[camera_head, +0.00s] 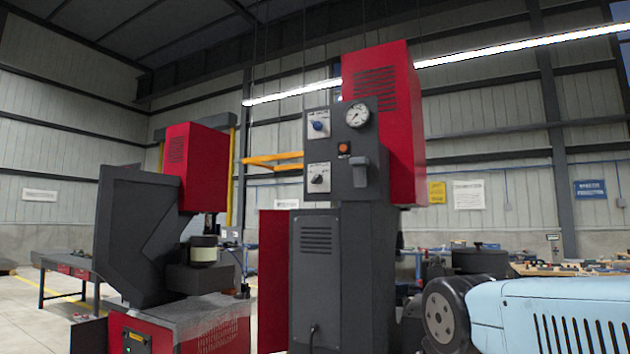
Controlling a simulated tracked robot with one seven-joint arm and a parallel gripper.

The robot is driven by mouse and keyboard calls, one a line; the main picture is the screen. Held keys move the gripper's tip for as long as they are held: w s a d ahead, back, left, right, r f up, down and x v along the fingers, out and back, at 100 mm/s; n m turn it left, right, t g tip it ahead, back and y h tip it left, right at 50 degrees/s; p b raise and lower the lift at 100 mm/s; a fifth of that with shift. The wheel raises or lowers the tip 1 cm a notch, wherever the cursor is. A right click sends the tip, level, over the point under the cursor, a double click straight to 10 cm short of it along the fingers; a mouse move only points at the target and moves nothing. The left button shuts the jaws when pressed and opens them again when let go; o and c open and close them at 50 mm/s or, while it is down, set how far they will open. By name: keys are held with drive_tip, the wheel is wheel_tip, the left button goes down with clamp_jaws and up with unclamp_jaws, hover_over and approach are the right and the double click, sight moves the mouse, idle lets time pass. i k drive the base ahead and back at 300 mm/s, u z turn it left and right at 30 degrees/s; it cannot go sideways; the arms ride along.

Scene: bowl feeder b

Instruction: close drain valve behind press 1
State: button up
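Two red and dark-grey machines that look like presses stand in front of me. The nearer press (345,240) is in the middle, with a gauge (358,113), a blue knob (319,125), a dark knob (318,179) and an orange button (344,148) on its upper part. The other press (135,235) is farther left, with a red base (185,330). I cannot read which one is press 1. No drain valve can be made out; the areas behind both presses are largely hidden. My gripper is not in view.
A light-blue slotted housing (555,310) with a dark round wheel (445,314) fills the lower right. A cluttered bench (570,268) stands behind it. A dark table (68,265) stands at the left. Open floor (25,320) shows at the lower left.

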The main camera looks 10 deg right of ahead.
sight(317, 179)
drive_tip(key=k, duration=0.6)
drive_tip(key=u, duration=0.35)
drive_tip(key=i, duration=1.45)
drive_tip(key=z, duration=0.4)
